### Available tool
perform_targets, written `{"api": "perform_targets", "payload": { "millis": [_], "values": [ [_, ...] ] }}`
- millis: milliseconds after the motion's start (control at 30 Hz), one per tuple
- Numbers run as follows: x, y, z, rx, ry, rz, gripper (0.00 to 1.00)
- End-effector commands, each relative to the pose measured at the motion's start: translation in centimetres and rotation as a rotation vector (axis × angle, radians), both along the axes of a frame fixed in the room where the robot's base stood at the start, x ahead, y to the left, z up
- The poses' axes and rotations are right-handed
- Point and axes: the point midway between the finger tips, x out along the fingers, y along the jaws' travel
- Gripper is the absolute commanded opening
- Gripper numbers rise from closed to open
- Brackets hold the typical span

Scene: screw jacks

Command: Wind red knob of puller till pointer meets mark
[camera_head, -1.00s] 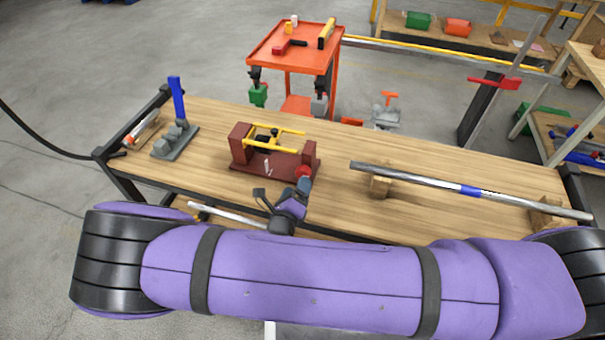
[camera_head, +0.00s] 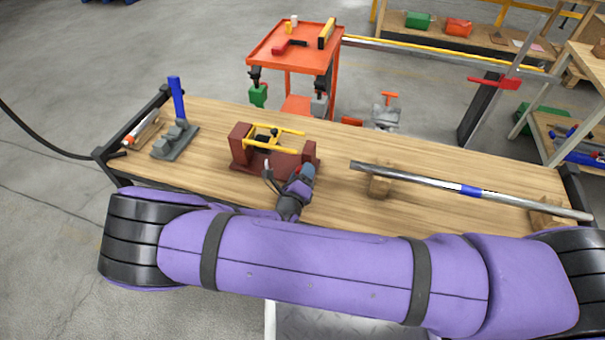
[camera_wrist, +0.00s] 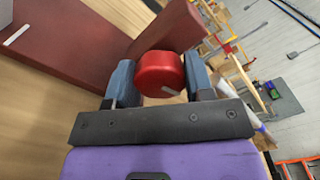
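The puller (camera_head: 240,146) is a dark red frame with yellow bars, standing on the wooden bench. Its red knob (camera_wrist: 160,73) shows in the wrist view, with a pale line on its rim, beside the dark red end block (camera_wrist: 173,28). My gripper (camera_wrist: 160,80) has one blue-grey finger on each side of the knob, with no clear gap to either. I cannot tell whether the fingers press on it. In the head view my gripper (camera_head: 305,172) hides the knob. The pointer and mark cannot be made out.
A steel bar (camera_head: 420,176) with a blue band lies on wooden blocks to the right. A grey device with a blue handle (camera_head: 177,97) stands at the left. An orange cart (camera_head: 268,45) is behind the bench (camera_head: 345,205). Bare wood lies between puller and bar.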

Motion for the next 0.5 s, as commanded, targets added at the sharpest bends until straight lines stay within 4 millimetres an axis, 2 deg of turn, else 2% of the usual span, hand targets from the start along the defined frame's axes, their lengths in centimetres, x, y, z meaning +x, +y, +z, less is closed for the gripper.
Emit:
{"api": "perform_targets", "payload": {
  "millis": [267,500],
  "values": [
    [-0.01,0.0,-0.01,0.018,-0.006,-0.001,0.25],
    [-0.02,-0.03,-0.01,0.117,-0.042,-0.001,0.25]
  ]
}}
